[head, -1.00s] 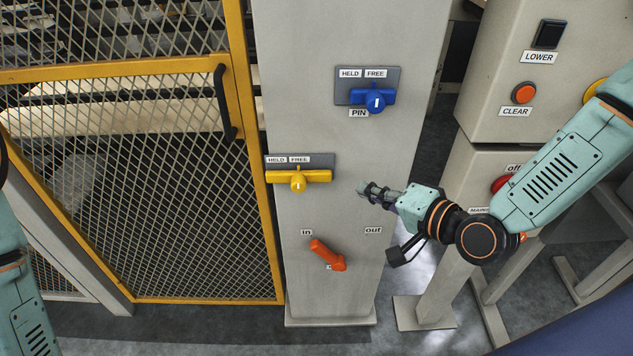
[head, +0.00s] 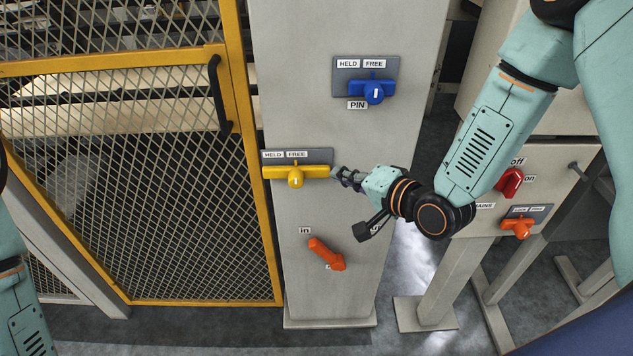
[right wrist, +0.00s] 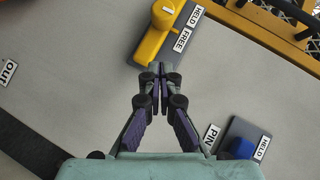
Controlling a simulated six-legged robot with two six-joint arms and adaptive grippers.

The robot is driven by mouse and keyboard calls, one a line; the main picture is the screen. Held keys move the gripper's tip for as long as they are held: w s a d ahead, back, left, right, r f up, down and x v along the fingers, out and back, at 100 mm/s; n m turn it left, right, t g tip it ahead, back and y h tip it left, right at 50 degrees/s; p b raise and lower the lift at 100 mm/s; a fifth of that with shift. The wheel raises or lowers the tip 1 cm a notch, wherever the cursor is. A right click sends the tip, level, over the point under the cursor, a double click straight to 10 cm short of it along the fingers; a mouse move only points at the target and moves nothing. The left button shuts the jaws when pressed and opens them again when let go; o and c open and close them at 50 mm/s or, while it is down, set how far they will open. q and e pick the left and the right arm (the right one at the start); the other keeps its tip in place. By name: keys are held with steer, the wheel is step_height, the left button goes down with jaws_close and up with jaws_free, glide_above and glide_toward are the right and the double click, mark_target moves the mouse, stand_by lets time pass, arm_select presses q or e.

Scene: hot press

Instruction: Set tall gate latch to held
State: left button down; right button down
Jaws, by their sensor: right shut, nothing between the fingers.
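The yellow latch (head: 312,172) sits on a grey backing plate on the post beside the mesh gate; I take it as the tall gate latch. Its knob stands below the FREE label, right of HELD. In the right wrist view the yellow latch (right wrist: 150,42) lies just beyond my fingertips. My right gripper (head: 336,173) is shut and empty, at the right end of the yellow bar; I cannot tell whether it touches. In the right wrist view the shut fingers (right wrist: 160,72) point at that end. My left gripper is out of view; only part of the left arm shows.
A blue PIN latch (head: 373,91) is above on the same post (head: 345,30), its knob below FREE. An orange lever (head: 327,254) is below. The yellow-framed gate (head: 130,180) with a black handle (head: 219,95) is left. A switch box (head: 540,165) stands right.

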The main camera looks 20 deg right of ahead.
mark_target(303, 175)
steer(key=w+a+f, duration=0.1)
steer(key=w+a, duration=0.2)
steer(key=shift+f+b, duration=0.35)
steer(key=shift+f, duration=0.05)
steer(key=shift+w+a+f, duration=0.15)
steer(key=shift+a+f, duration=0.15)
steer(key=shift+a, duration=0.15)
steer(key=shift+w+a+f, duration=0.1)
steer(key=shift+a, duration=0.35)
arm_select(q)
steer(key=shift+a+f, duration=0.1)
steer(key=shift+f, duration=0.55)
arm_select(e)
steer(key=shift+d, duration=0.1)
